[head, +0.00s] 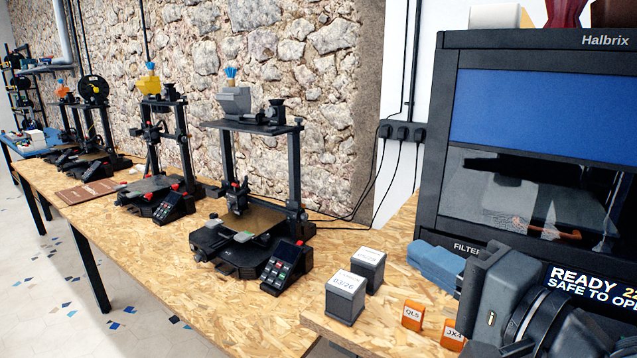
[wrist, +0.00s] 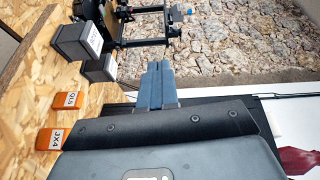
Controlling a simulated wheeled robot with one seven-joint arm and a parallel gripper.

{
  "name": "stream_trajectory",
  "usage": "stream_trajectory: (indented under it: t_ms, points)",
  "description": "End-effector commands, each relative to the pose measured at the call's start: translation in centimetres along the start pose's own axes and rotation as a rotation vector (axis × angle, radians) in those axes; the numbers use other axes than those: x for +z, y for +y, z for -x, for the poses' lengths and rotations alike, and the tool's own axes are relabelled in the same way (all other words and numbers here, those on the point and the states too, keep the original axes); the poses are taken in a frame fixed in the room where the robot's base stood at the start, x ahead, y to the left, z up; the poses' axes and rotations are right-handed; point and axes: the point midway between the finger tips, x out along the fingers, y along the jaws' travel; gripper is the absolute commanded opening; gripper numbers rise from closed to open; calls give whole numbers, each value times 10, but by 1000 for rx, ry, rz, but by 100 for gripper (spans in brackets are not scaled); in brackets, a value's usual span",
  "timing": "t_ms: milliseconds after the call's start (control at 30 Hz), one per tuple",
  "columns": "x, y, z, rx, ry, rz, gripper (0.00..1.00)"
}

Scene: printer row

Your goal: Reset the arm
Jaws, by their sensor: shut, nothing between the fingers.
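My gripper (head: 418,256) shows at the lower right of the head view, with its two blue-grey fingers together and nothing between them. My dark wrist and arm links run back from it to the lower right corner. The fingers are in front of the large dark cabinet and point left, above the wooden bench. In the wrist view my gripper (wrist: 158,68) is in the middle, its fingers side by side and shut. That view is turned on its side.
Two grey boxes (head: 346,297) (head: 368,268) and two orange tags (head: 413,315) (head: 453,335) stand on the bench (head: 390,335) near my gripper. The Halbrix cabinet (head: 432,150) is close behind. Several printers line the bench to the left, the nearest printer (head: 293,185) beyond the boxes.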

Motion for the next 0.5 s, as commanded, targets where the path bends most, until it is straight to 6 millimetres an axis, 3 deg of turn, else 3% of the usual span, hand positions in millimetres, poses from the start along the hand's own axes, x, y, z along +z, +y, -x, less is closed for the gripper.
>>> stream_trajectory:
  t_ms: [267, 500]
  points:
    - [27, 57, 29, -5, 231, 49, 0]
    - [58, 118, 83, 127, 391, 191, 0]
